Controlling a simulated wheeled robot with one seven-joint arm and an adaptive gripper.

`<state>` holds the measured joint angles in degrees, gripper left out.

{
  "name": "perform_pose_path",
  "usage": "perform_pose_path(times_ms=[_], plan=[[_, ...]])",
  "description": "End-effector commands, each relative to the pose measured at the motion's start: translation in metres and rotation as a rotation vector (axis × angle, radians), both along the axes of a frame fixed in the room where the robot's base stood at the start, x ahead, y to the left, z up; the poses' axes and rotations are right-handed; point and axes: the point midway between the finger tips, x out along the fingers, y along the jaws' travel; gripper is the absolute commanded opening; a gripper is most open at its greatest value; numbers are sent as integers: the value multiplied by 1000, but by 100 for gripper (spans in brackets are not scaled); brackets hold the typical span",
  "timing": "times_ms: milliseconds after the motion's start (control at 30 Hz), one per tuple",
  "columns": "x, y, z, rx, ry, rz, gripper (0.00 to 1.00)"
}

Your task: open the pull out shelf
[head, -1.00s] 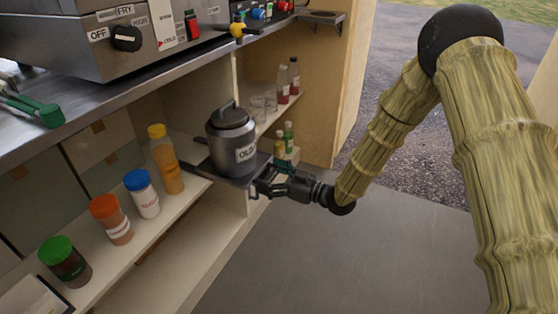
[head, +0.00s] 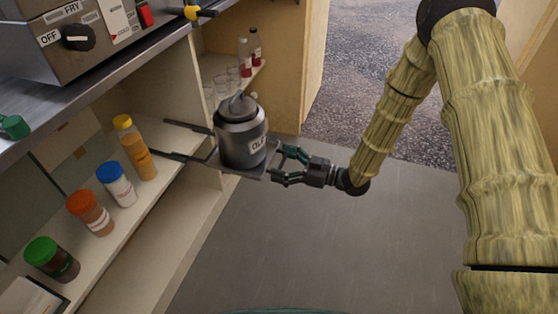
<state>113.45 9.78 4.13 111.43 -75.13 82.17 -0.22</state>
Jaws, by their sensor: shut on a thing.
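The pull-out shelf (head: 246,172) is a dark flat tray on two rails (head: 186,155) that reach back into the shelving under the counter. It sticks out well past the shelf front, over the floor. A dark grey lidded pot (head: 240,135) with a white label stands upright on it, partly covering the tray. My gripper (head: 282,166) is at the tray's outer right edge, its fingers shut on that edge. The exact contact at the fingertips is too small to make out.
Several bottles and jars with coloured caps, such as a white jar (head: 119,188) with a blue lid, stand on the shelf left of the tray. Glasses and red bottles (head: 246,57) stand behind. A steel counter (head: 85,85) overhangs the shelving. The grey floor (head: 330,240) is clear.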

Motion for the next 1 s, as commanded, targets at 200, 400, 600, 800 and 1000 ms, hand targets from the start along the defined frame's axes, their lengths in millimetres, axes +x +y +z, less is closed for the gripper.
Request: perform_pose_path(times_ms=[200, 400, 600, 800, 1000], plan=[[-6, 3, -5, -3, 9, 11, 41], [-5, 2, -5, -4, 9, 10, 98], [-3, 0, -4, -5, 7, 4, 98], [-2, -2, -4, -5, 6, 0, 98], [-1, -2, -4, -4, 5, -2, 98]])
